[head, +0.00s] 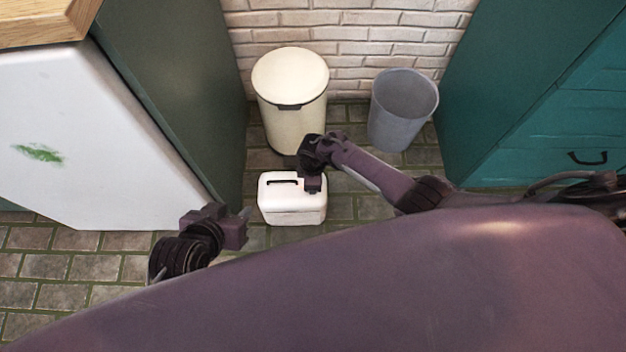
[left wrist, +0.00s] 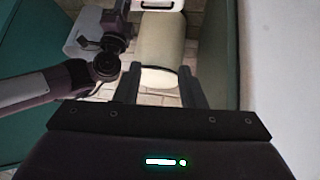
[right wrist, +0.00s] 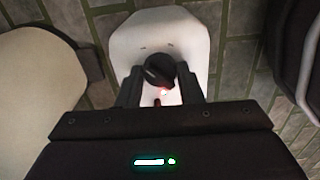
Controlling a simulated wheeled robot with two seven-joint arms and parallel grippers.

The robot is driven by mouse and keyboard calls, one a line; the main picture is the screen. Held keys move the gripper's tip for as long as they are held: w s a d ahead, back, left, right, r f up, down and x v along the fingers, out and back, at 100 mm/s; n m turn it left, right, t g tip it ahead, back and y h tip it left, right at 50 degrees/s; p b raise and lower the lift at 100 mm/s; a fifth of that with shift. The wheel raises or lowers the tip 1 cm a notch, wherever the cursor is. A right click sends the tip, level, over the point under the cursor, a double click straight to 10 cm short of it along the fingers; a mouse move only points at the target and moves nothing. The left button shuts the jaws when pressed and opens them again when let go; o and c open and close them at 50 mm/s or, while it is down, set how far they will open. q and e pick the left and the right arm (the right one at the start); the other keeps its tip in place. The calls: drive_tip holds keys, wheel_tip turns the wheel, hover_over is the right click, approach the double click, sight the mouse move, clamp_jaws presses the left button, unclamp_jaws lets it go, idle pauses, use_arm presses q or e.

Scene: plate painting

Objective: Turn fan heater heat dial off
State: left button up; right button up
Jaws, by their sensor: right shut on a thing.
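The white fan heater (head: 280,212), with a black handle on its top, stands on the tiled floor; it also shows in the right wrist view (right wrist: 135,38). Its round black heat dial (right wrist: 158,70) sits between the fingers of my right gripper (right wrist: 161,72), with a small reddish light beside it. In the head view my right gripper (head: 313,184) is over the heater's right end and hides the dial. My right gripper is shut on the dial. My left gripper (head: 245,226) is open and empty, left of the heater; its spread fingers show in the left wrist view (left wrist: 160,82).
A cream lidded bin (head: 290,115) stands behind the heater and a grey bin (head: 402,110) stands behind to the right. A white-fronted unit (head: 90,140) is at left and teal cabinets (head: 535,110) at right. Bare floor (head: 75,265) shows at lower left.

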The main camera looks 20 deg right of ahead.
drive_tip(key=shift+n, duration=1.4)
drive_tip(key=n+b, duration=0.1)
drive_tip(key=n, duration=0.5)
use_arm(q)
drive_tip(key=w+d+r+t+h, duration=0.1)
drive_tip(key=w+r+t+h, duration=0.1)
drive_tip(key=w+r+t, duration=0.4)
drive_tip(key=shift+w+d+r+b, duration=0.35)
drive_tip(key=shift+w+r, duration=0.45)
drive_tip(key=shift+r, duration=1.3)
use_arm(e)
drive_tip(key=shift+n, duration=0.4)
drive_tip(key=o, duration=1)
